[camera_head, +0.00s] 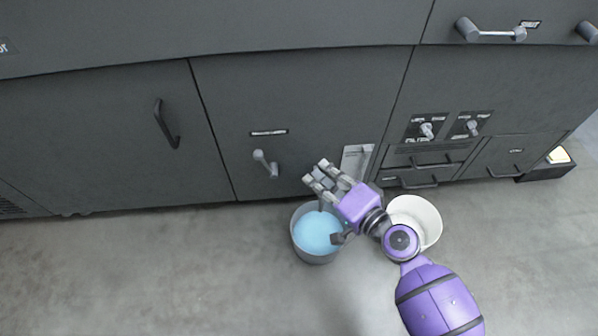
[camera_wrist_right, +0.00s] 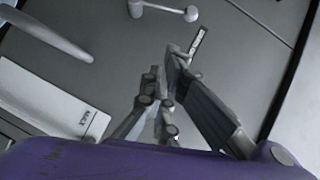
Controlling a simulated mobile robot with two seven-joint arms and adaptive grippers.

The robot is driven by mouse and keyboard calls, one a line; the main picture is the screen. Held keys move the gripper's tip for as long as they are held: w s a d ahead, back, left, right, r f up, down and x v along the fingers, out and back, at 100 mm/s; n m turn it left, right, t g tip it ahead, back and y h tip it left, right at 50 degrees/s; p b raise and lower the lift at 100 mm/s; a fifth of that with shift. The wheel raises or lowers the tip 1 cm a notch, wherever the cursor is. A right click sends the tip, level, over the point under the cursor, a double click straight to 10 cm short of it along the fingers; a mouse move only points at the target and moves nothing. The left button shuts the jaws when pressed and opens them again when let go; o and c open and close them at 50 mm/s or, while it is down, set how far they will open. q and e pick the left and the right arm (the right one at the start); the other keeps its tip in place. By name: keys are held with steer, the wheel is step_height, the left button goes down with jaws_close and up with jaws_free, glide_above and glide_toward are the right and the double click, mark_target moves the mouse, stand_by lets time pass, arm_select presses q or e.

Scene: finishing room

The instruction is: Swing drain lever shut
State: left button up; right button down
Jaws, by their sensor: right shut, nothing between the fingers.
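A short grey lever (camera_head: 265,163) sticks out of the dark cabinet's middle panel, below a small label that I cannot read. It slants down to the right. My right gripper (camera_head: 314,172) is shut and empty, in front of this panel and to the right of the lever, with a gap between them in the head view. In the right wrist view the gripper (camera_wrist_right: 172,62) points away from me. A grey rod with a round end (camera_wrist_right: 163,9) shows beyond it; I cannot tell for sure that it is the lever. My left gripper is not in view.
A grey bucket of blue liquid (camera_head: 303,243) stands on the floor below my right gripper. A white bucket (camera_head: 428,217) stands beside my right arm. A pale gauge plate (camera_head: 354,162) is right of the gripper. A black handle (camera_head: 164,124) is farther left. The front left floor is clear.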

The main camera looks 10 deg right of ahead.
steer(key=x, duration=0.3)
steer(key=s+a+b+x, duration=0.1)
steer(key=x, duration=0.2)
steer(key=a+b+x, duration=0.1)
steer(key=x, duration=0.3)
steer(key=shift+f, duration=0.35)
steer(key=shift+a+f, duration=0.15)
steer(key=shift+a, duration=0.3)
